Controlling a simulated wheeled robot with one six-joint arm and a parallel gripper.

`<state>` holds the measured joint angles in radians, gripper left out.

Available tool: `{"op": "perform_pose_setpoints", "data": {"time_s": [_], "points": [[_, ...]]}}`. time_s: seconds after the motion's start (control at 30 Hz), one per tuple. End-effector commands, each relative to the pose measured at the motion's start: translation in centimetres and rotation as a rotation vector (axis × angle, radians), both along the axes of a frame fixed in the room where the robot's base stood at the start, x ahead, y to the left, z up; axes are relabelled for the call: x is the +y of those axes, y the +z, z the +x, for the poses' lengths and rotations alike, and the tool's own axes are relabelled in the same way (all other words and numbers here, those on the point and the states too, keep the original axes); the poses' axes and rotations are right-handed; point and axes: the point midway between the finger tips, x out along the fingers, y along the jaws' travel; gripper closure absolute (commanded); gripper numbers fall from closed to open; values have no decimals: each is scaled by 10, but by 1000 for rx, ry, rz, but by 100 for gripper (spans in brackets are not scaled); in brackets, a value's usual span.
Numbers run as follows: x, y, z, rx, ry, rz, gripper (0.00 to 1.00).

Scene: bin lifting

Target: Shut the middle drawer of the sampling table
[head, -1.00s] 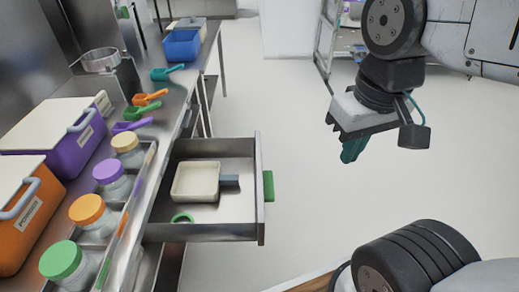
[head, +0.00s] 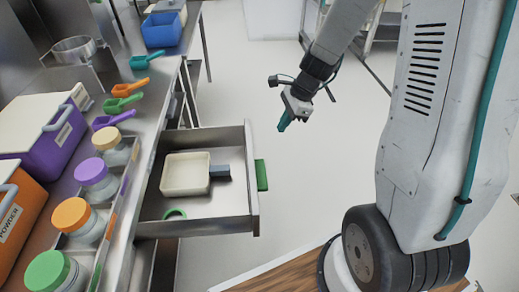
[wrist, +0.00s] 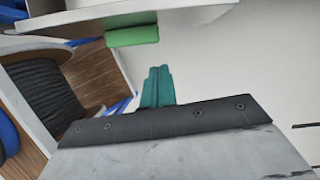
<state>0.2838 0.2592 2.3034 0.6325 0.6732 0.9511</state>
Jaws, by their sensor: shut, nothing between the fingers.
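The open drawer (head: 200,222) sticks out to the right from the sampling table (head: 152,110) in the head view. Its front panel carries a green handle (head: 262,175). A cream tray with a grey handle (head: 186,174) and a green ring (head: 175,213) lie inside it. My gripper (head: 284,122) is shut and empty, to the right of and beyond the drawer front, apart from it. In the wrist view the teal fingertips (wrist: 157,86) are together, and the green handle (wrist: 132,36) shows just past them.
Jars with coloured lids (head: 96,180), coloured scoops (head: 122,104), a purple box (head: 50,130) and a blue bin (head: 161,29) stand on the table. A metal rack (head: 384,28) stands at the back right.

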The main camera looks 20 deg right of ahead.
Motion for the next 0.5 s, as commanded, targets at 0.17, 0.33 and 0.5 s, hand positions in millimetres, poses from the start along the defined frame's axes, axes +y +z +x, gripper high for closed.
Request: {"op": "perform_pose_setpoints", "data": {"time_s": [0.17, 0.33, 0.5], "points": [[-9, -24, 8, 41, -117, 16, 100], [-3, -41, 10, 45, -127, 18, 100], [9, -73, 13, 48, -124, 18, 100]]}}
